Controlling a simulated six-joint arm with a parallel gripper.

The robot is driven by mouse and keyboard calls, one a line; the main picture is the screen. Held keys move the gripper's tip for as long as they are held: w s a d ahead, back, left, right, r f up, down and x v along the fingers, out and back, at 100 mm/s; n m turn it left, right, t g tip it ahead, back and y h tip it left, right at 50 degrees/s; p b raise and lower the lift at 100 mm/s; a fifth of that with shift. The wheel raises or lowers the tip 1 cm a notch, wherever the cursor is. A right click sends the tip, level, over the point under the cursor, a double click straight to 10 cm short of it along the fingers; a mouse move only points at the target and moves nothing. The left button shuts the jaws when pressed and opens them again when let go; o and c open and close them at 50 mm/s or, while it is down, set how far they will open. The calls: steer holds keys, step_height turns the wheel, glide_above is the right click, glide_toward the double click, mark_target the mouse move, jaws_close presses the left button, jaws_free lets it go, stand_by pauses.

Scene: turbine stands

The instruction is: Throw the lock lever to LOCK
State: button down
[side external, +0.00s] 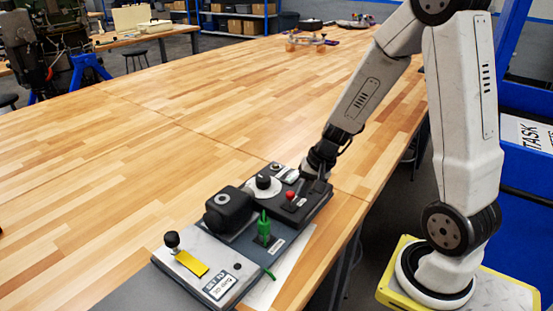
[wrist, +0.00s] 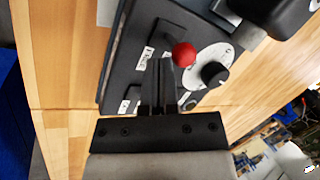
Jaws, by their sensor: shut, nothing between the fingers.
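The lock lever has a red ball knob (wrist: 182,54) and sits in a dark slotted plate on the black end of the turbine stand (wrist: 125,48). The same red knob shows in the side view (side external: 290,195). A small white label lies beside the slot; its print is too blurred to read surely. My gripper (wrist: 160,64) is shut and empty, its fingertips just beside the red knob. I cannot tell whether they touch it. In the side view my gripper (side external: 314,176) is low over the far right end of the stand, partly hidden by the arm.
A round white dial with a black knob (side external: 264,183) is next to the lever. A black housing (side external: 229,207), a green handle (side external: 264,227), a yellow tag (side external: 191,263) and a black ball knob (side external: 172,239) occupy the stand. The wooden table (side external: 130,150) is clear to the left.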

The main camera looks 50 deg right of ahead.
steer(key=shift+w+r+g, duration=0.1)
steer(key=shift+w+g, duration=0.25)
steer(key=shift+g, duration=0.15)
steer(key=shift+w+r+g, duration=0.15)
steer(key=shift+w+g, duration=0.65)
steer(key=shift+g, duration=0.7)
steer(key=shift+s, duration=0.2)
steer(key=shift+s+f, duration=0.3)
steer(key=shift+s, duration=0.2)
steer(key=shift+s, duration=0.1)
